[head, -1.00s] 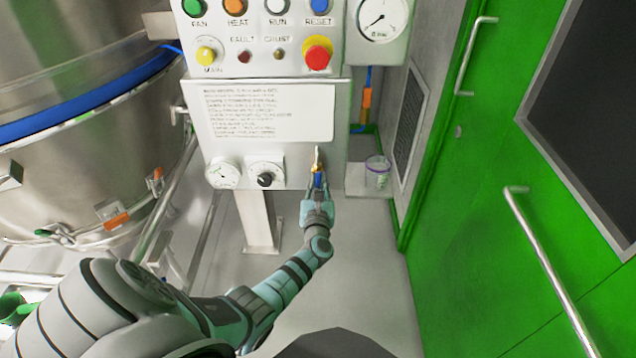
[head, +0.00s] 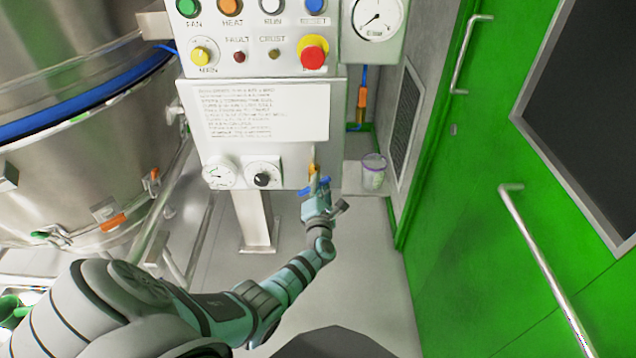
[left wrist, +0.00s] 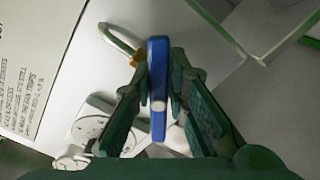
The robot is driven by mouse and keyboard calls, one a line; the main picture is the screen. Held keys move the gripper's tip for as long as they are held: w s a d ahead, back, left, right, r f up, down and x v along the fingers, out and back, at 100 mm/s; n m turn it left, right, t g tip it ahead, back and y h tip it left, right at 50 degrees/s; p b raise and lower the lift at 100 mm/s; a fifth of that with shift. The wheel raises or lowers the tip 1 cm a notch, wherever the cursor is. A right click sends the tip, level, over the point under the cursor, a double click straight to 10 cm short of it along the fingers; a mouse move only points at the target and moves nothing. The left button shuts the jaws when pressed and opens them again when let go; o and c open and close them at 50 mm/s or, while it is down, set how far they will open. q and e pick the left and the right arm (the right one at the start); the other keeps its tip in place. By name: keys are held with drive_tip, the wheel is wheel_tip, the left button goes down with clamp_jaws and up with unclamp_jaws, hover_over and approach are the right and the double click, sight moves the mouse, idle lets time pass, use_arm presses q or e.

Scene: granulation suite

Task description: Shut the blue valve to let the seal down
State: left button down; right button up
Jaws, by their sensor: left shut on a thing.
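The blue valve's handle (head: 306,190) is at the lower right of the control panel, below a short brass and metal pipe (head: 313,165). It lies crosswise to the pipe in the head view. My left gripper (head: 317,192) is shut on it. In the left wrist view the blue handle (left wrist: 158,85) stands between the two dark green fingers (left wrist: 158,100), which flank it on both sides. A curved pale pipe (left wrist: 122,40) leads to the brass fitting (left wrist: 137,58) beside it. My right gripper is out of view.
The panel (head: 265,110) carries buttons, a printed sheet, a small gauge (head: 219,173) and a black knob (head: 262,178) left of the valve. A clear cup (head: 374,172) stands on a shelf to the right. The steel vessel (head: 80,180) is left, a green door (head: 470,200) right.

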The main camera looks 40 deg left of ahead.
use_arm(q)
drive_tip(key=m, duration=0.3)
drive_tip(key=shift+f+m, duration=0.2)
drive_tip(key=shift+m, duration=0.1)
drive_tip(key=shift+w+d+f+m, duration=0.1)
drive_tip(key=shift+f+m, duration=0.05)
drive_tip(key=shift+m, duration=0.8)
drive_tip(key=shift+f+m, duration=0.1)
drive_tip(key=shift+m, duration=0.85)
drive_tip(key=c, duration=1.6)
unclamp_jaws()
drive_tip(key=shift+o, duration=0.3)
drive_tip(key=shift+d, duration=0.1)
